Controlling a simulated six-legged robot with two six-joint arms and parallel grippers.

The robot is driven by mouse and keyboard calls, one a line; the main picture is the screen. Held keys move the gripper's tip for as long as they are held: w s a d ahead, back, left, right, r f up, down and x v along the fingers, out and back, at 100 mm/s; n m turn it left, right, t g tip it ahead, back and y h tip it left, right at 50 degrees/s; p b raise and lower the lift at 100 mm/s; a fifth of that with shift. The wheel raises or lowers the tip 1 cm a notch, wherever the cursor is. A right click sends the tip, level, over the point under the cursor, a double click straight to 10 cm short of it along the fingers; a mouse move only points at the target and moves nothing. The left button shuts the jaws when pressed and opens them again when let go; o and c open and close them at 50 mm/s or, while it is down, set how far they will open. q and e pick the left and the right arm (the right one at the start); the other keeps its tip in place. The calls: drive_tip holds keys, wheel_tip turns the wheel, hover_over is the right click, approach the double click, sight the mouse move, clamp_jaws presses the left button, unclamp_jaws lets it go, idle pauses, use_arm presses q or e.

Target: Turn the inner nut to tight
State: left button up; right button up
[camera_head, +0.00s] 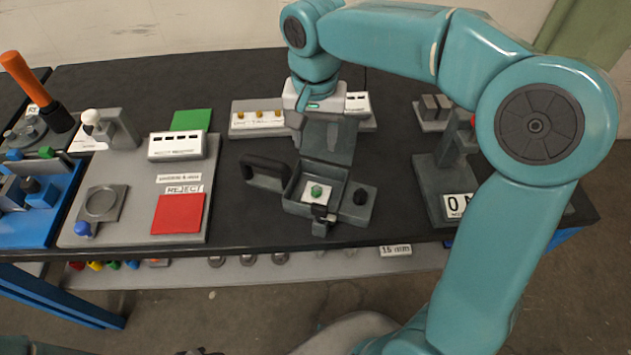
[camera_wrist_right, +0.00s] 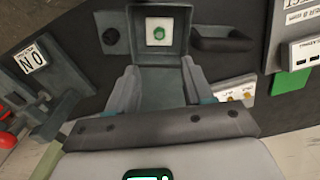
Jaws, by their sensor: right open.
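A small green nut (camera_head: 317,191) sits on a white square plate inside an open grey box (camera_head: 290,192) at the middle of the table. In the right wrist view the nut (camera_wrist_right: 159,33) shows at the top centre, within the box walls (camera_wrist_right: 187,35). My right gripper (camera_wrist_right: 159,75) is open and empty. Its two fingers point toward the box and stand apart on either side of a grey panel. The nut lies beyond the fingertips, not between them. In the head view the gripper body hides part of the fingers. My left gripper is not in view.
A dark tray or handle (camera_head: 265,172) sticks out left of the box, and a black knob (camera_head: 361,196) sits on its right side. A grey stand (camera_head: 436,185) is at right. A grey board with a red REJECT pad (camera_head: 178,213) is at left. Bare black table lies between.

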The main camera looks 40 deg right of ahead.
sight(316, 191)
wheel_tip(316, 191, down, 15)
drive_tip(key=shift+s+d+f+b, duration=0.1)
drive_tip(key=shift+b, duration=0.2)
drive_tip(key=shift+w+f, duration=0.2)
drive_tip(key=shift+f, duration=0.3)
drive_tip(key=shift+s+r, duration=0.1)
drive_tip(key=shift+s, duration=0.1)
drive_tip(key=shift+w, duration=0.15)
clamp_jaws()
drive_tip(key=shift+f+m+b, duration=0.2)
drive_tip(key=shift+m+b, duration=0.4)
drive_tip(key=shift+b, duration=0.2)
drive_tip(key=shift+r, duration=0.2)
